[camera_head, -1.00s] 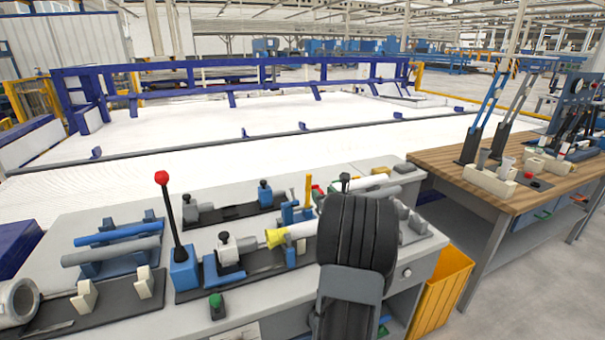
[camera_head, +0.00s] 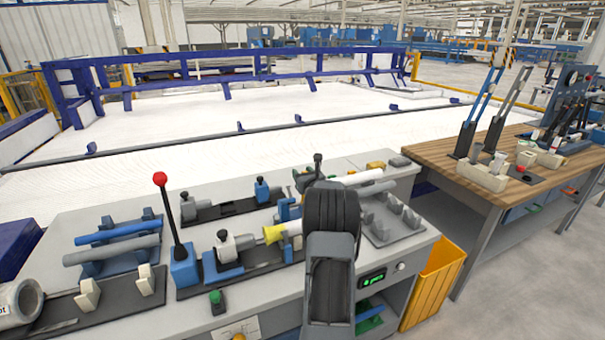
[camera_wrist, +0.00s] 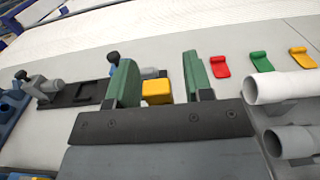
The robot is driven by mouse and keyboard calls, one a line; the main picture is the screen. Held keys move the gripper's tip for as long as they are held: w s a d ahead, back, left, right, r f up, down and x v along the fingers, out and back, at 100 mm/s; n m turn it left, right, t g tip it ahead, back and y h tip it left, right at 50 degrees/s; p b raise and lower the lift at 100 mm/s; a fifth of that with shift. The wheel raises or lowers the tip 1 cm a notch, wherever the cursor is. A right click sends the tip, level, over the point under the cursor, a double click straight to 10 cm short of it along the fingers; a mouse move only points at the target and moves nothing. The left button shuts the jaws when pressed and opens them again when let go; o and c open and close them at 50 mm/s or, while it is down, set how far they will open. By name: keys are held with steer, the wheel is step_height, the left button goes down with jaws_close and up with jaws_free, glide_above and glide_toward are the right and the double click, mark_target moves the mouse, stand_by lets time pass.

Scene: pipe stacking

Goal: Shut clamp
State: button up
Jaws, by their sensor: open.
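My gripper (camera_wrist: 158,85) shows in the wrist view with its two green fingers spread apart. A yellow block (camera_wrist: 157,92) with blue and grey parts behind it shows in the gap between them; I cannot tell whether it belongs to a clamp. In the head view, a grey clamp (camera_head: 232,243) with a dark knob stands on the front black base. Behind, a grey clamp (camera_head: 188,207) and a blue clamp (camera_head: 263,190) share another dark base (camera_head: 225,208). My arm hides the area to their right.
A red-knobbed lever (camera_head: 160,179) stands upright at left, near a blue pipe (camera_head: 118,233). A green button (camera_head: 215,297) is in front. Red (camera_wrist: 220,66), green and yellow tags and white (camera_wrist: 285,86) and grey pipes lie right of my gripper.

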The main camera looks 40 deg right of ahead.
steer(key=shift+c, duration=0.5)
jaws_close()
